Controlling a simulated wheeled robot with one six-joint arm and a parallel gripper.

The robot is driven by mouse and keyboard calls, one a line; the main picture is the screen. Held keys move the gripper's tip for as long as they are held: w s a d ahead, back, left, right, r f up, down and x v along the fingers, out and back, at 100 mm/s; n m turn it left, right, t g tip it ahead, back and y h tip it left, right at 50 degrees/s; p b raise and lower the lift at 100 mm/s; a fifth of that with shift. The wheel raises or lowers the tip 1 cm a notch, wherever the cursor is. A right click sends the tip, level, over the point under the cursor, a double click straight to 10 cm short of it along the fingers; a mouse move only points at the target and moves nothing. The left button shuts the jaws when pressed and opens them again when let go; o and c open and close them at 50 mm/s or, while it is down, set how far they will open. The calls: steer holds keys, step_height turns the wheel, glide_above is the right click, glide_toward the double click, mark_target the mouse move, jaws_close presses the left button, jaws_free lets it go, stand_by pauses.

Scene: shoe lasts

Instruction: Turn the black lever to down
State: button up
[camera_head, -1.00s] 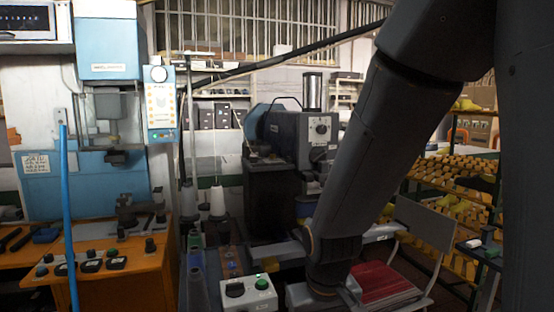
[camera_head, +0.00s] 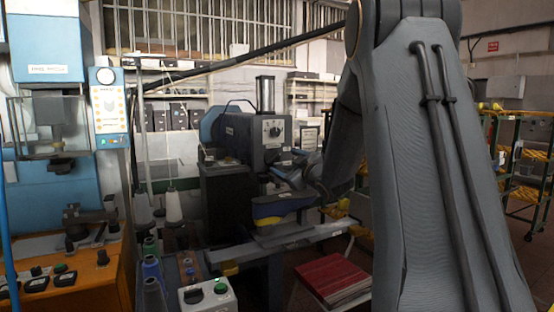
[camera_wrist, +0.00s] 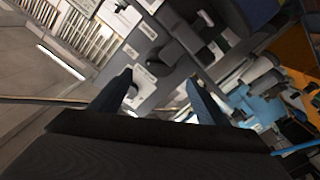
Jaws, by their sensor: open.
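Thread cones (camera_head: 173,206) and a blue press (camera_head: 48,90) are at the left.

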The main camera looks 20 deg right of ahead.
mark_target(275, 158)
steer(key=w+p, duration=0.2)
steer(key=w, duration=0.5)
steer(key=shift+w+a, duration=0.15)
steer(key=shift+w, duration=0.05)
steer(key=shift+f, duration=0.1)
steer(key=c, duration=1)
